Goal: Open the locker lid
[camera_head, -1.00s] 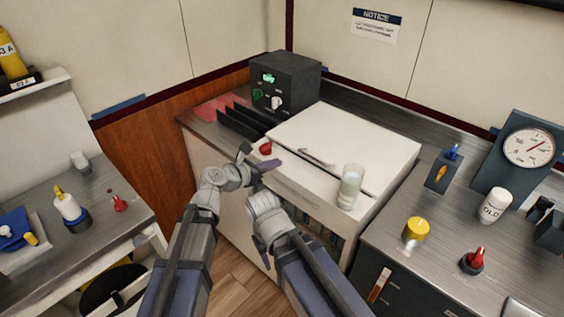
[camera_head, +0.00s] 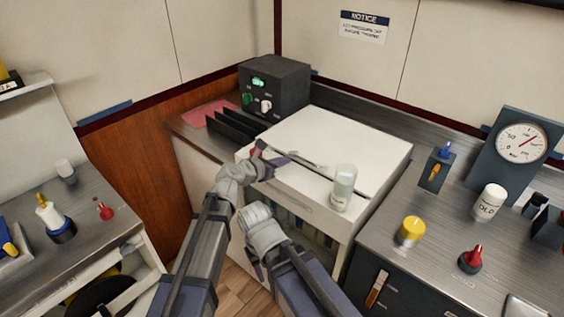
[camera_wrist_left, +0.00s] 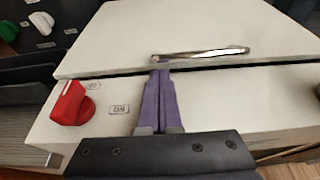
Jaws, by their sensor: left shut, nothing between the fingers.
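The locker lid (camera_head: 335,135) is a flat white panel on a white locker (camera_head: 330,222). It lies down, with a dark seam along its front edge. A metal bar handle (camera_wrist_left: 200,53) sits on the lid near that seam. My left gripper (camera_head: 287,158) is shut and empty, with its purple fingertips at the handle's left end; the left wrist view shows the tips (camera_wrist_left: 160,70) just in front of it. I cannot tell whether they touch. My right gripper (camera_head: 257,267) hangs low in front of the locker; its fingers are too unclear to judge.
A red knob (camera_wrist_left: 72,104) stands left of my left fingers on the front strip. A dark control box (camera_head: 274,90) and black dividers (camera_head: 240,124) are behind left.

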